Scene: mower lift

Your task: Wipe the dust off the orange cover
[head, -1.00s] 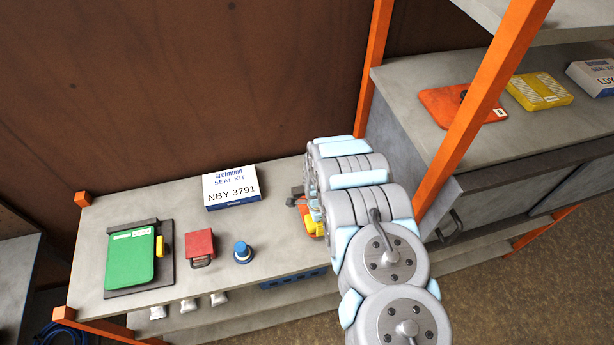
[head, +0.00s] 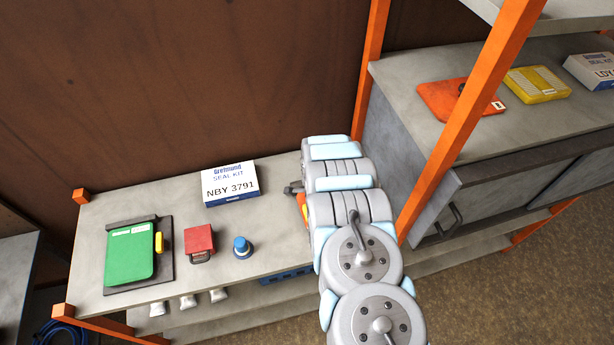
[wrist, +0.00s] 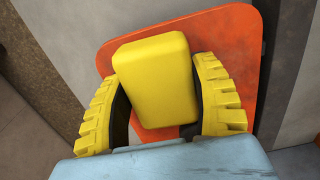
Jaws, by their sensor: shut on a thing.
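In the wrist view my gripper (wrist: 160,85) has its yellow ribbed fingers on either side of a plain yellow block (wrist: 152,78), like a sponge, and holds it. Behind the block lies a flat orange cover (wrist: 237,45) with rounded corners on a grey surface. I cannot tell whether the block touches the cover. Dust is hard to make out; the orange looks slightly dull. In the head view my arm hides the block and nearly all of the cover; only an orange sliver (head: 303,205) shows at the arm's left side.
Another orange plate (head: 455,98) and a yellow case (head: 537,85) lie on the right shelf. An orange post (head: 460,130) stands right of my arm.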

